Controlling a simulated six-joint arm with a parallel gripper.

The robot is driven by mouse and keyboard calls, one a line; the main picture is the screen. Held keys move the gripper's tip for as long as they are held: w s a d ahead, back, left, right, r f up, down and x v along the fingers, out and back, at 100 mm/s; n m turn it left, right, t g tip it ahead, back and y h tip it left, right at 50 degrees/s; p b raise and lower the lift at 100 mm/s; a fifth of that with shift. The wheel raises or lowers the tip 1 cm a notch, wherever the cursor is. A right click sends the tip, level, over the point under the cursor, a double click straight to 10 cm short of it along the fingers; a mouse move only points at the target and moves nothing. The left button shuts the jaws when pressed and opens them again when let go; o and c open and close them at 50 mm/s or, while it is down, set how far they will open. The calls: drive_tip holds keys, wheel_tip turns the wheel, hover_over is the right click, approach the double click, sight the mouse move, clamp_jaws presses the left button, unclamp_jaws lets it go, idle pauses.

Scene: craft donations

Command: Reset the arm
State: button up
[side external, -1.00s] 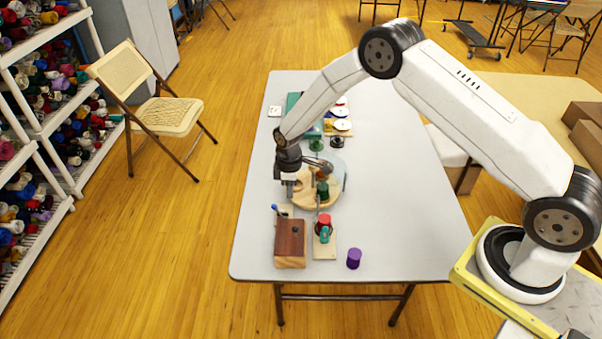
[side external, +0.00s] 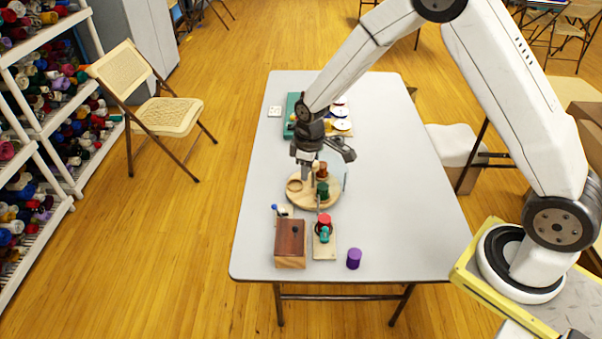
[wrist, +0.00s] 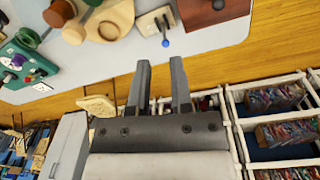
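My gripper (side external: 305,175) points down near the round wooden board (side external: 293,200) in the side view. In the wrist view my gripper (wrist: 160,62) shows two grey fingers with a clear gap and nothing between them. The round board, with a ring-shaped hole, carries green (side external: 322,189) and brown (side external: 321,170) spools. It also shows at the top of the wrist view, beyond the fingertips. My gripper's exact height above the table is hard to tell.
A brown wooden box (side external: 290,243), a stand with red and green spools (side external: 324,229) and a purple spool (side external: 354,258) are at the table's near end. A green board (side external: 291,112) lies behind. The table's right side is clear. A chair (side external: 168,115) stands left.

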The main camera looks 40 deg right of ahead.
drive_tip(key=s+r+m+t, duration=0.1)
drive_tip(key=s+r+m, duration=0.2)
drive_tip(key=s, duration=0.6)
drive_tip(key=s+d+r+m, duration=0.1)
drive_tip(key=s+r+m, duration=0.2)
drive_tip(key=s+r, duration=0.3)
drive_tip(key=s, duration=0.3)
drive_tip(key=shift+s+d+r+t, duration=0.2)
drive_tip(key=shift+d+r+t, duration=0.05)
drive_tip(key=shift+r+t, duration=0.15)
